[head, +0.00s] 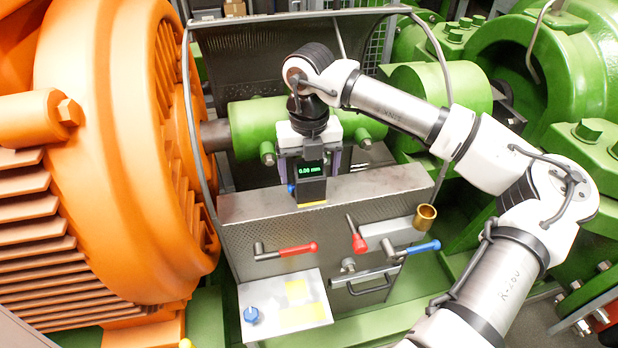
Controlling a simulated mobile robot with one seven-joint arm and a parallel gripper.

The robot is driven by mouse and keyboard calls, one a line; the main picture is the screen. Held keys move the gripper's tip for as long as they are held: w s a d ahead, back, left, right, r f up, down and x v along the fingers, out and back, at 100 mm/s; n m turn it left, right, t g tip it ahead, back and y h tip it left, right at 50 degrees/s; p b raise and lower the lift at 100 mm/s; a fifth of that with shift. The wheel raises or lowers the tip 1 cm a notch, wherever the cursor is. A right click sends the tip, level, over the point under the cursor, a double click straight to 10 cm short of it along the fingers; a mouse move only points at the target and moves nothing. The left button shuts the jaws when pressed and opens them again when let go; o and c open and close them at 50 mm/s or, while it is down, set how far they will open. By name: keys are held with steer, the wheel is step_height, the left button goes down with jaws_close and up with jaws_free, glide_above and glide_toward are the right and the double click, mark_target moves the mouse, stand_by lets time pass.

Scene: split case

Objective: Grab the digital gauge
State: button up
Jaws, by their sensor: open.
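The digital gauge (310,189) is a small dark block with a lit green display reading 0.00 mm. It stands upright at the top edge of the grey metal case (350,193), with a blue knob on its left side and a yellow strip at its foot. My gripper (309,168) points down right above the gauge, its fingers apart to the left and right of the gauge's upper part. I cannot tell whether either finger touches it. The gripper hides part of the gauge's top and what lies behind.
Red-handled levers (298,249), a blue-handled lever (423,247) and a brass cup (425,216) stick out from the case front. A pale panel (285,305) with a blue knob sits below. An orange motor (110,150) stands left, green machinery (540,75) right. A thin metal frame arches over the case.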

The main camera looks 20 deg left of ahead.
steer(key=shift+c, duration=0.4)
steer(key=c, duration=1.1)
steer(key=shift+r, duration=0.1)
